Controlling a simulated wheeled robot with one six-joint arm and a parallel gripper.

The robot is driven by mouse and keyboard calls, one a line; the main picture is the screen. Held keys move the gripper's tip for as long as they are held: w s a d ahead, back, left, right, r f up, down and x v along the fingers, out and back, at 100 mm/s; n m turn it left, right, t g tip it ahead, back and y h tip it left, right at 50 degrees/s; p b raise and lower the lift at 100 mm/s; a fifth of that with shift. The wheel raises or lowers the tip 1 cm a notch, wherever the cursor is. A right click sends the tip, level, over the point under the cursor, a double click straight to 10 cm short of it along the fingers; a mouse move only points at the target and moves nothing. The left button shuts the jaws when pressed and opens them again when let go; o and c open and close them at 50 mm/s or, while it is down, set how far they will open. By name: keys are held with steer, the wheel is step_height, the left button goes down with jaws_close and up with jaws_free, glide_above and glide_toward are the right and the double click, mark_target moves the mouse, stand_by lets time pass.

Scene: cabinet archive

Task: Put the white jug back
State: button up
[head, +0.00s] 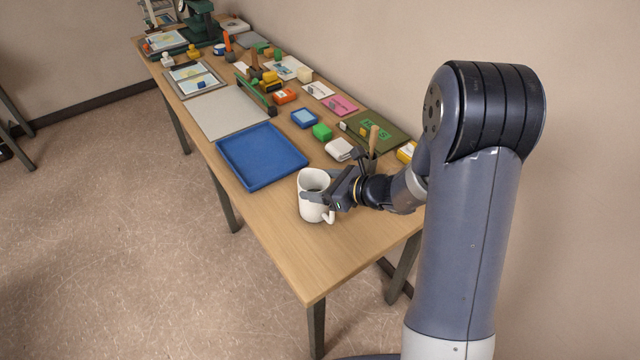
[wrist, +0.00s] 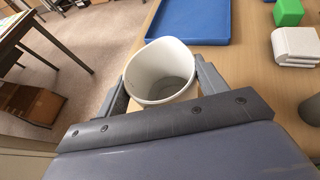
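The white jug (head: 313,187) is at the near part of the wooden table, upright or nearly so, with its handle low on the near right side. My gripper (head: 322,186) reaches it from the right, with one finger across its near side and the other behind it. In the wrist view the jug (wrist: 161,70) sits between the two fingers, which lie against its sides; its open mouth shows an empty inside. I cannot tell whether its base touches the table.
A blue tray (head: 262,156) lies just beyond the jug. A white block (head: 339,149), a green block (head: 322,132) and a pen holder (head: 371,163) stand behind. The near table end (head: 318,262) is clear. Several stationery items crowd the far part.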

steer(key=o, duration=0.4)
steer(key=shift+o, duration=0.2)
steer(key=shift+r+p, duration=0.2)
steer(key=shift+p, duration=0.1)
steer(key=b+v, duration=0.1)
steer(key=v, duration=1.1)
